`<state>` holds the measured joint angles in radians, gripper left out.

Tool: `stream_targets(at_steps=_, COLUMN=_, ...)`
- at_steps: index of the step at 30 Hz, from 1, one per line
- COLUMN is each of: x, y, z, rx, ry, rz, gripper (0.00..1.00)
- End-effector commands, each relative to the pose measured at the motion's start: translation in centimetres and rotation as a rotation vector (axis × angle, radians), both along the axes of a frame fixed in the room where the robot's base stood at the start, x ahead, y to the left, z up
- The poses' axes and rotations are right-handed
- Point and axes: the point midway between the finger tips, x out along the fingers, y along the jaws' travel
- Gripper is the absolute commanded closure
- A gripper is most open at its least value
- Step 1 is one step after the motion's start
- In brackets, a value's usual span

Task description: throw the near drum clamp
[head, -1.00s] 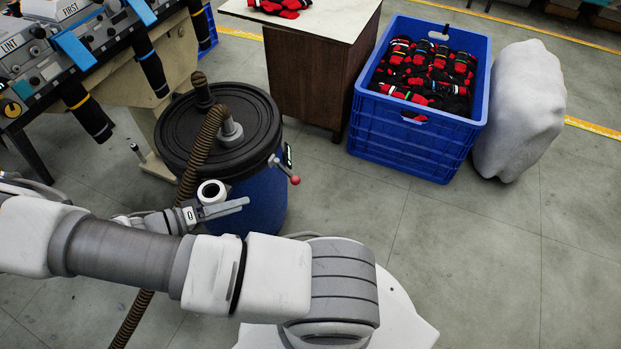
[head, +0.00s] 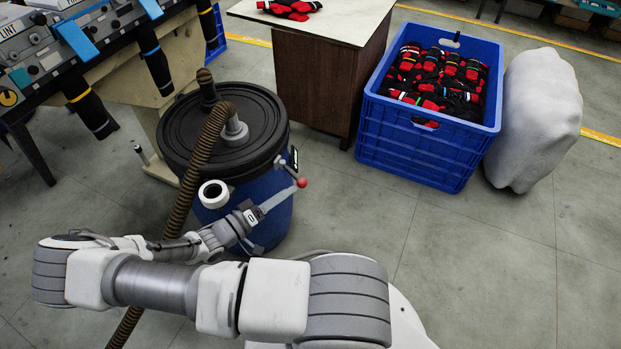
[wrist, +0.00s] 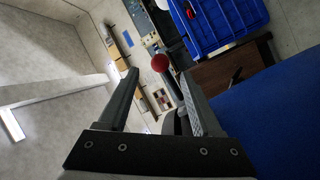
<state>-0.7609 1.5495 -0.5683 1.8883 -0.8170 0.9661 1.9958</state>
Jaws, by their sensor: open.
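The blue drum (head: 268,215) stands at left centre in the head view under a black lid (head: 180,135). Its clamp lever ends in a red ball knob (head: 302,182) on the drum's right side. My gripper (head: 281,197) is open in front of the drum, its fingertips close to the knob. In the wrist view the red knob (wrist: 160,62) shows between the two finger tips of my gripper (wrist: 161,75), apparently a little beyond them. I cannot tell if a finger touches the lever. The drum wall (wrist: 280,115) fills the right side there. The lever's arm is partly hidden by a finger.
A ribbed brown hose (head: 205,145) runs from the lid down past my arm. A blue crate (head: 415,150) of red and black gloves, a grey sack (head: 535,120) and a wooden table (head: 320,85) stand behind, right. Floor right of the drum is clear.

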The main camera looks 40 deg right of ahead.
Motion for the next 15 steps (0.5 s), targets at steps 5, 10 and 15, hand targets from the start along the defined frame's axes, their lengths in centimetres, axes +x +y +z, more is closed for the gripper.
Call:
stream_targets(at_steps=5, x=-0.3, y=-4.0, z=-0.2, rx=-0.001, ry=0.002, rz=-0.005, gripper=0.34)
stream_targets(at_steps=10, x=-0.4, y=-7.1, z=-0.2, rx=-0.001, ry=0.001, rz=-0.004, gripper=0.34)
stream_targets(at_steps=15, x=-0.3, y=-8.9, z=-0.1, rx=0.000, ry=0.001, rz=-0.001, gripper=0.34)
